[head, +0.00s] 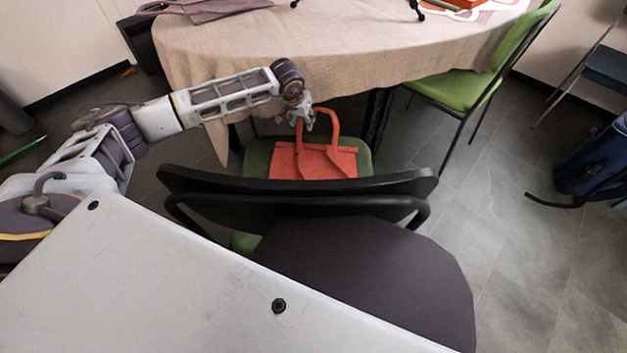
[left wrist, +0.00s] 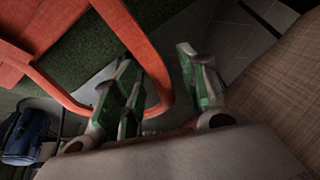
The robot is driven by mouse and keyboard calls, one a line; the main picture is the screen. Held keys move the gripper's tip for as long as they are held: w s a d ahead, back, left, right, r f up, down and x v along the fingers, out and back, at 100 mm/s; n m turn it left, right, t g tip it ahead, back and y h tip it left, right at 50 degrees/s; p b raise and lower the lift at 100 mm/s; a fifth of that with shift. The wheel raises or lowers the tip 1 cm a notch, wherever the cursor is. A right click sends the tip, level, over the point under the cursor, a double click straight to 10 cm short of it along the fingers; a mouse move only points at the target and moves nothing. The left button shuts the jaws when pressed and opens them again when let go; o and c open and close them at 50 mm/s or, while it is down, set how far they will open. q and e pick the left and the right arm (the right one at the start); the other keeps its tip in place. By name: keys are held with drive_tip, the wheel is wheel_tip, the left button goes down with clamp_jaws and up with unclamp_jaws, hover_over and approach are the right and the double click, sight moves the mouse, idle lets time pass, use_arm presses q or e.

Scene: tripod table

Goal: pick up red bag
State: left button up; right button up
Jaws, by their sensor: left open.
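The red bag (head: 313,163) rests on the green seat of a chair (head: 256,153) at the table's front edge, its handles (head: 337,124) standing up in loops. My left gripper (head: 303,116) is at the left side of the handles, above the bag's body. In the left wrist view the gripper (left wrist: 157,57) is open. The bend of a red handle (left wrist: 164,85) shows in the gap between the two green-padded fingers. It passes behind the left finger in the picture. I cannot tell whether the handle lies fully between the pads. My right gripper is not in view.
The round table (head: 330,45) with a beige cloth stands just beyond the bag. The chair's black backrest (head: 300,195) is on the near side of the bag. Another green chair (head: 465,88) stands at right. A blue bag (head: 590,160) is at far right.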

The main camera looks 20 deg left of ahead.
use_arm(q)
drive_tip(key=shift+w+f, duration=0.15)
drive_tip(key=shift+f, duration=0.15)
idle(0.4)
clamp_jaws()
